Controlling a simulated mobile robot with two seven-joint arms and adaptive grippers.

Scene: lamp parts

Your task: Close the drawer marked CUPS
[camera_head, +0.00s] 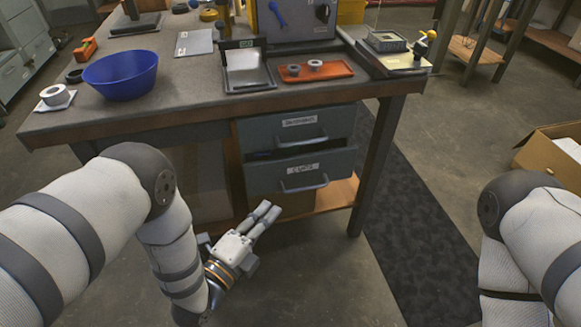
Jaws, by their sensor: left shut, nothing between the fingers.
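The drawer marked CUPS (325,166) is the lower of two grey drawers under the workbench. It stands out a little from the drawer above, with a narrow dark gap and a bit of blue along its top edge. Its bar handle (304,185) is on the front below the label. My left gripper (268,211) is shut and empty, low in front of the bench and to the left of the handle. It looks apart from the drawer front, though the depth is hard to judge. My right arm shows at the right edge, but its gripper is out of view.
The upper drawer (265,133) looks shut. The workbench (185,90) carries a blue bowl (121,75), an orange tray (315,71) and other small items. A bench leg (376,165) stands right of the drawers. A cardboard box (548,160) lies at the right. Floor in front is clear.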

